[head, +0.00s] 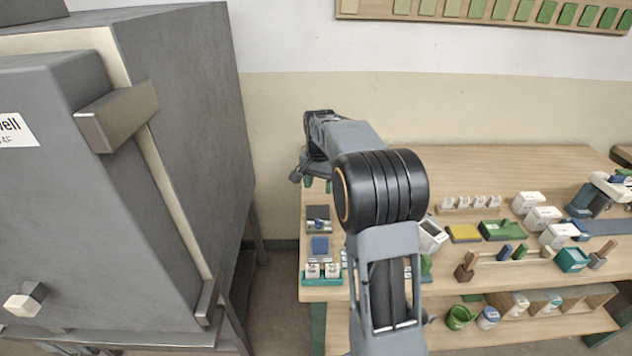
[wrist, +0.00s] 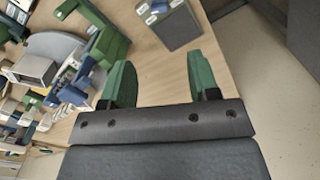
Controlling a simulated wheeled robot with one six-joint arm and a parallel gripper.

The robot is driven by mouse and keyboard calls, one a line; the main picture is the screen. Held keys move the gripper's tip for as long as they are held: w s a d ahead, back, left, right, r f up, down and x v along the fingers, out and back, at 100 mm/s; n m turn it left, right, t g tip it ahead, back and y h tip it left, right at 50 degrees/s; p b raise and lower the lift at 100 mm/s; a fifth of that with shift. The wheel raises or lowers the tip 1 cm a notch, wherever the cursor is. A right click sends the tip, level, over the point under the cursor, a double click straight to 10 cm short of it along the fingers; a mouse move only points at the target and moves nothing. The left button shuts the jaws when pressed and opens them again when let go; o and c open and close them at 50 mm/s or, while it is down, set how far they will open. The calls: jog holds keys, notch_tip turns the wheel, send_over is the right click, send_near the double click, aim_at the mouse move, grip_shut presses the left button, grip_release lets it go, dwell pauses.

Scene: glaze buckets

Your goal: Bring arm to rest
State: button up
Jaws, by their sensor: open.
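My gripper (wrist: 161,78) shows in the wrist view with its two green fingers spread apart and nothing between them. Bare wooden table top lies beyond the gap. In the head view my arm reaches forward over the left end of the wooden table (head: 560,165). My gripper (head: 318,184) is at the far end of the arm there, with its green fingers pointing down near the table's left edge. My arm hides part of the table's middle and some things on it.
A large grey kiln-like cabinet (head: 190,120) stands at the left, with a gap before the table. Small boxes (head: 543,218), a yellow sponge-like block (head: 464,233) and a green tray (head: 500,230) crowd the table's right. Buckets (head: 460,317) stand on the lower shelf. The table's back strip is clear.

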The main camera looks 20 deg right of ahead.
jog(key=s+a+r+n+t+p, duration=0.1)
jog(key=s+a+n, duration=0.4)
jog(key=s, duration=0.6)
jog(key=s+a+r+n+t+p, duration=0.2)
jog(key=s+a+n, duration=0.2)
jog(key=s, duration=0.8)
jog(key=shift+a+n+t, duration=0.3)
jog(key=shift+a+n, duration=0.1)
jog(key=shift+a, duration=0.7)
jog(key=shift+r, duration=0.1)
